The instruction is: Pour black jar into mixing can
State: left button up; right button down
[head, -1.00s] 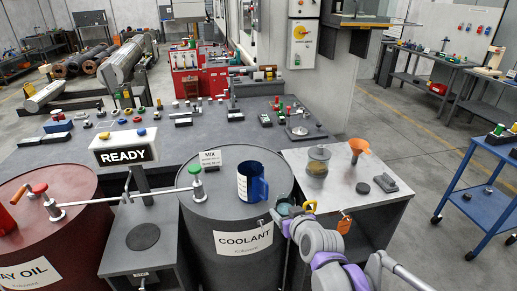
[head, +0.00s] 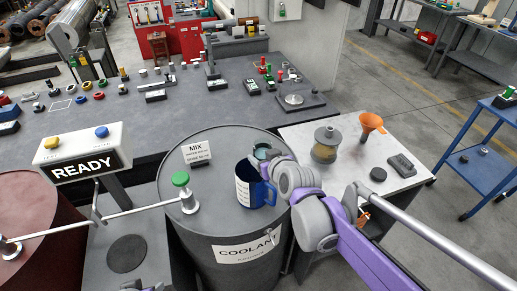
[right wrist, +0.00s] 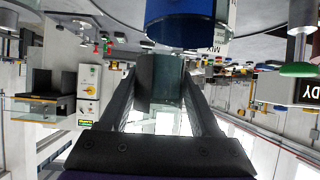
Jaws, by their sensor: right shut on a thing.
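My right gripper (head: 268,155) is shut on the black jar (head: 261,151), which looks dark grey-green. In the head view the jar overlaps the can's far right rim; I cannot tell whether they touch. In the right wrist view the jar (right wrist: 160,82) sits between both fingers. Its contents are hidden. Only a scrap of my left arm (head: 138,287) shows at the bottom edge.
The coolant barrel (head: 225,225) carries a MIX card (head: 196,152) and a green-topped valve (head: 183,190). A READY sign (head: 83,155) stands left. The barrel's front top is clear.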

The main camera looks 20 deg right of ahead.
jog(key=shift+s+d, duration=0.15)
jog(key=shift+s, duration=0.1)
jog(key=shift+s+f+n+g+h, duration=0.1)
jog(key=shift+f+n+g+h, duration=0.05)
jog(key=shift+n+g+h, duration=0.25)
jog(key=shift+s+d+f+n+g+h, duration=0.1)
jog(key=shift+d+f+n+g+h, duration=0.2)
jog(key=shift+h, duration=0.2)
jog(key=shift+s+d+f+n+g+h, duration=0.15)
jog(key=shift+d+n+g+h, duration=0.1)
jog(key=shift+n+g+h, duration=0.2)
jog(key=shift+d+f+n+g+h, duration=0.3)
jog(key=shift+f+n+g+h, duration=0.25)
jog(key=shift+h, duration=0.5)
jog(key=shift+s+r+n+g+h, duration=0.1)
jog(key=shift+r+n+g+h, duration=0.2)
jog(key=shift+r, duration=0.15)
jog(key=shift+d+r+n+h, duration=0.1)
jog(key=shift+r+n+h, duration=0.25)
jog(key=shift+h, duration=0.25)
jog(key=shift+r+n+g+h, duration=0.8)
jog(key=shift+r+n+h, duration=0.15)
jog(key=shift+h, duration=0.55)
jog(key=shift+a+r+n+g+h+b, duration=0.25)
jog(key=shift+r+n+h+b, duration=0.4)
jog(key=shift+h, duration=0.35)
pick_arm(q)
jog(key=shift+s+f, duration=0.5)
jog(key=shift+f, duration=0.3)
